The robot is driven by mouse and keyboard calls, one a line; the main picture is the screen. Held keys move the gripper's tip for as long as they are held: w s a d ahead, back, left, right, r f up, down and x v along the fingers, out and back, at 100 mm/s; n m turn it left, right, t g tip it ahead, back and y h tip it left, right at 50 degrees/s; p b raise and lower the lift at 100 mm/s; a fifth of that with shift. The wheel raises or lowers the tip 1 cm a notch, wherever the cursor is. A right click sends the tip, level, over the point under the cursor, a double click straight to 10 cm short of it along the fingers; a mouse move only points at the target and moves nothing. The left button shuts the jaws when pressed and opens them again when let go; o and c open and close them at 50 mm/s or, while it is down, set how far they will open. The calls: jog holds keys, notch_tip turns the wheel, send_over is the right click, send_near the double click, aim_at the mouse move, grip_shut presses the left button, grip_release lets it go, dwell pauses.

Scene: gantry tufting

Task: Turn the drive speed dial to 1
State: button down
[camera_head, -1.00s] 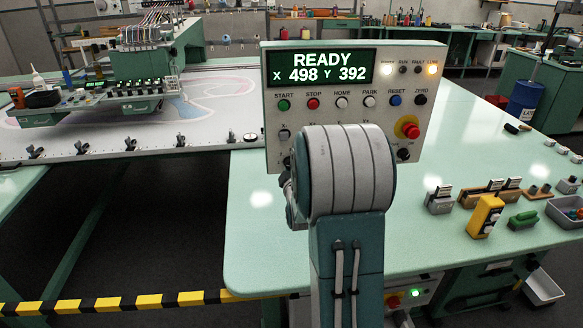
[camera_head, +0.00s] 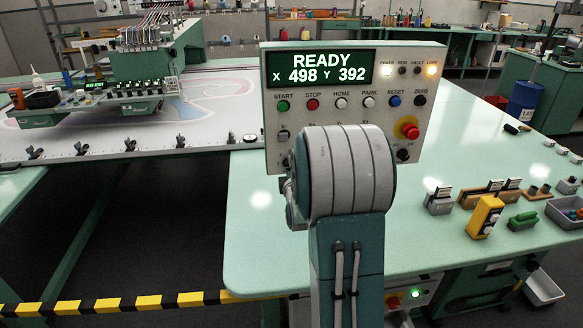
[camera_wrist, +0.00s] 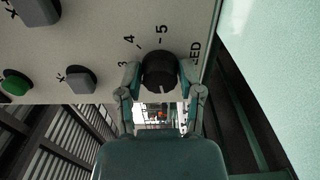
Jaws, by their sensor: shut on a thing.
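The drive speed dial (camera_wrist: 158,70) is a round black knob on the cream control panel (camera_wrist: 95,75) in the wrist view. The numbers 3, 4 and 5 show around its upper side, with the letters "ED" at its right. Its pointer setting is hard to tell. My gripper (camera_wrist: 160,77) is shut on the dial, one finger on each side. In the head view a black knob (camera_head: 403,155) shows at the panel's lower right, beside my arm. My arm hides my gripper and the lower middle of the panel there.
A red emergency stop (camera_head: 408,128) sits just above that knob. The display (camera_head: 320,68) reads READY, X 498, Y 392. Grey switches (camera_wrist: 80,80) and a green button (camera_wrist: 15,84) are left of the dial. A yellow block (camera_head: 485,216) stands on the green table (camera_head: 270,255).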

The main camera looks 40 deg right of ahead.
jog(key=shift+w+a, duration=0.15)
jog(key=shift+c, duration=1.2)
grip_release()
jog(key=shift+w+f, duration=0.1)
jog(key=v, duration=1.2)
